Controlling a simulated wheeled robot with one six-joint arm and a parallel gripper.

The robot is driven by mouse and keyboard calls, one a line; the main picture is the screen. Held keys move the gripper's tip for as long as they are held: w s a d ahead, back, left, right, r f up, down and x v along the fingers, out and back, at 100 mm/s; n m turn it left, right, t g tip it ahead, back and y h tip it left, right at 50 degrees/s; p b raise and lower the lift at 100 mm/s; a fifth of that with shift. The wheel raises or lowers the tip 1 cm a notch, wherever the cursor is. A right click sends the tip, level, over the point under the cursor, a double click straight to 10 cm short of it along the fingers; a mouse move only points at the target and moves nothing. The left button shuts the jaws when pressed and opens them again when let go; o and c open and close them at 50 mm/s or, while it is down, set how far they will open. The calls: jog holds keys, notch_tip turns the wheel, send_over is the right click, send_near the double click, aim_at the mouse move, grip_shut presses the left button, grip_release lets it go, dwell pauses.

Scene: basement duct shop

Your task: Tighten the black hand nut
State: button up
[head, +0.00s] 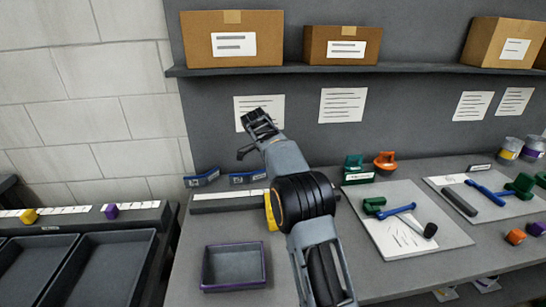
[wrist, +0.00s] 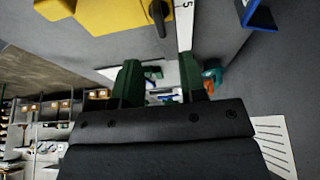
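The black hand nut (wrist: 160,18) shows at the top of the wrist view, on the face of a yellow block (wrist: 105,16) beside a white scale strip (wrist: 184,22). In the head view the yellow block (head: 271,211) is mostly behind my arm, and I cannot make out the nut there. My gripper (wrist: 160,80) has two green fingers standing apart with nothing between them. The nut lies beyond the fingers in the picture, not touching them. In the head view my gripper (head: 260,122) is raised in front of the grey back panel.
A purple-rimmed tray (head: 233,287) stands left of my arm. Two blue pieces (head: 202,178) lie behind the scale rail (head: 215,204). At right are a grey board (head: 455,235) with tools, and green (head: 353,168) and orange (head: 385,161) clamp-like pieces. A shelf (head: 330,68) with boxes hangs above.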

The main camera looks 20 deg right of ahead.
jog(key=v, duration=0.4)
jog(key=shift+a+r+p, duration=0.1)
jog(key=shift+r+p, duration=0.1)
jog(key=shift+p, duration=0.2)
